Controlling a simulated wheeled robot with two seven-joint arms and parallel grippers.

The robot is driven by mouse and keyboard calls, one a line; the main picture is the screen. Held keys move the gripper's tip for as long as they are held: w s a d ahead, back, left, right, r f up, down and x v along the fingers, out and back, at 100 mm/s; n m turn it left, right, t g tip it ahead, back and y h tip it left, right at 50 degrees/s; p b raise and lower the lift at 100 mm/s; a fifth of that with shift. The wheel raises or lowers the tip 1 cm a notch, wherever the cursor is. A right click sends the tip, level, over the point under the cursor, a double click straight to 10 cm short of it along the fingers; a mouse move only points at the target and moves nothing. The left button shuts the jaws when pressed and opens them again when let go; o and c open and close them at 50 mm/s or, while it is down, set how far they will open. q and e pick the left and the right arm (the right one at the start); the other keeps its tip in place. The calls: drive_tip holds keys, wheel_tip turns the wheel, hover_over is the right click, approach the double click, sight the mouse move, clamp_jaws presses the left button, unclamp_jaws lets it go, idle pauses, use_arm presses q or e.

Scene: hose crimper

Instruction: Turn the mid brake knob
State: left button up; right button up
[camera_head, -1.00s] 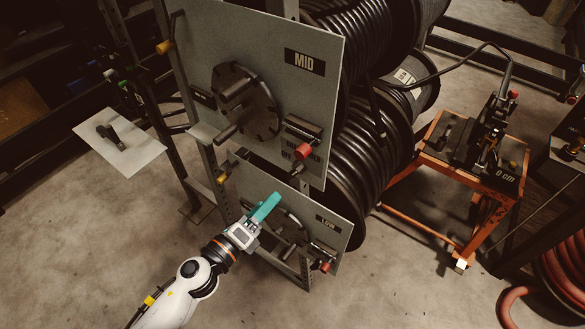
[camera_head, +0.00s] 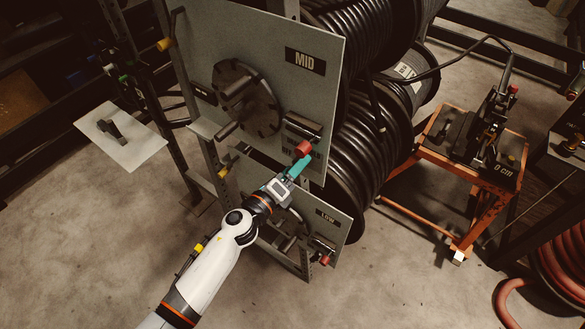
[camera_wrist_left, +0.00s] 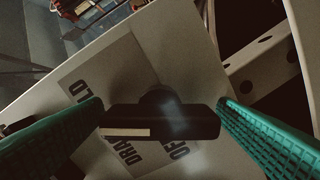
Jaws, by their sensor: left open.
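The mid brake knob (camera_head: 303,148) shows red at the lower right of the grey MID panel (camera_head: 210,45). My left gripper (camera_head: 298,168) is just below and in front of it, with teal fingers reaching up to it. In the left wrist view a dark bar-shaped knob (camera_wrist_left: 160,122) with a pale stripe spans the gap between the two teal fingers (camera_wrist_left: 160,105). The fingers are open, one near each end of the bar; I cannot tell whether they touch it. A partly hidden label with DRAG, OFF and HOLD (camera_wrist_left: 130,150) lies behind it. My right gripper is not in view.
The MID panel has a crank hub (camera_head: 246,100) left of the knob. The LOW panel (camera_head: 335,228) with its own red knob (camera_head: 325,259) is below my wrist. Hose reels (camera_head: 375,150) stand behind the panels. An orange cart (camera_head: 470,175) is at the right.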

use_arm(q)
drive_tip(key=c, duration=1)
drive_tip(key=shift+n, duration=0.3)
drive_tip(key=n+p, duration=0.1)
drive_tip(key=n, duration=0.4)
drive_tip(key=shift+n, duration=0.3)
drive_tip(key=n+p, duration=0.1)
drive_tip(key=n, duration=0.4)
drive_tip(key=shift+f+n, duration=0.15)
drive_tip(key=shift+n, duration=0.15)
drive_tip(key=shift+p, duration=0.3)
drive_tip(key=o, duration=1)
drive_tip(key=shift+a, duration=0.1)
